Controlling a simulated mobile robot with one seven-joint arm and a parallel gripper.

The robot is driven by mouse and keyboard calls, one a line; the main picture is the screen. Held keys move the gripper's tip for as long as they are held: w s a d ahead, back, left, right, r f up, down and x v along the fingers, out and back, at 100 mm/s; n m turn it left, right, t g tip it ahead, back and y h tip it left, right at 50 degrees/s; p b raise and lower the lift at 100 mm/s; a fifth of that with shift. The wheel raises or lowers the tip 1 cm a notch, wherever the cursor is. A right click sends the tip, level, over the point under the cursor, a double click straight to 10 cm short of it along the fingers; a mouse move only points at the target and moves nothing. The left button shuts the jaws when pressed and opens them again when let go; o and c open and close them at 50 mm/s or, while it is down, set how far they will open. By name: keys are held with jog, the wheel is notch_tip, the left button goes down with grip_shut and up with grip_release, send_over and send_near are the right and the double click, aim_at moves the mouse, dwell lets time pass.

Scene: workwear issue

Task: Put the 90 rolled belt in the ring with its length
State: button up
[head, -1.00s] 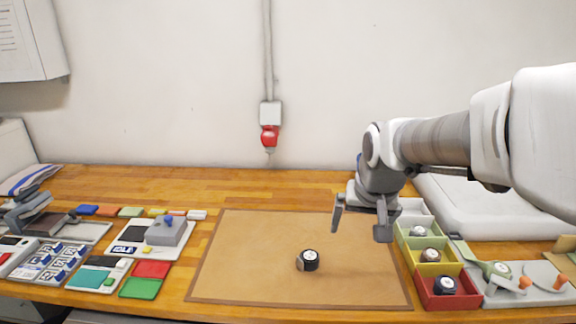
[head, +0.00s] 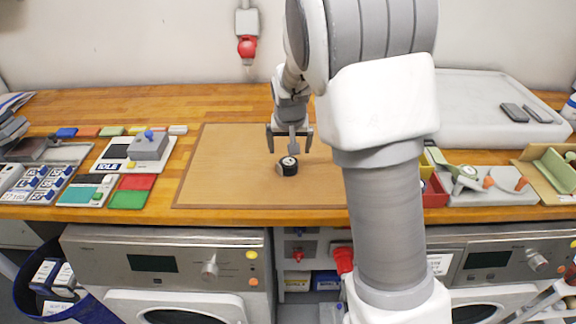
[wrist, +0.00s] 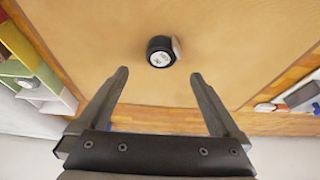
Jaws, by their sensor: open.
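A black rolled belt (head: 287,166) with a white round label on top stands on the tan mat (head: 225,190). In the wrist view the rolled belt (wrist: 161,52) lies beyond the fingertips, roughly midway between them, with a pale end at its side. The label's number is too small to read surely. My gripper (head: 290,146) is open and empty above and just behind the belt, not touching it. The coloured bins, partly hidden behind my arm, include a red bin (head: 435,192). No ring can be made out clearly.
A grey fixture with orange knobs (head: 488,182) stands at the right, before a large white tray (head: 480,105). Cards, a red pad (head: 137,182) and a green pad (head: 127,200) lie left of the mat. The mat around the belt is clear.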

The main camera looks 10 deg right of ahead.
aim_at(289, 162)
jog(key=x, duration=0.9)
jog(key=shift+w+f, duration=0.15)
jog(key=shift+f, duration=0.05)
jog(key=c, duration=1.4)
jog(key=shift+r, duration=0.1)
jog(key=shift+r, duration=0.1)
notch_tip(289, 162, up, 4)
jog(key=shift+d+r, duration=0.15)
jog(key=shift+r, duration=0.05)
jog(key=s+d+r, duration=0.2)
jog(key=d, duration=0.1)
jog(key=s+d+r, duration=0.2)
jog(key=d, duration=0.1)
jog(key=s+d+r, duration=0.2)
jog(key=d, duration=0.1)
jog(key=shift+s+d+r, duration=0.15)
jog(key=shift+s+d, duration=0.1)
jog(key=shift+s, duration=0.1)
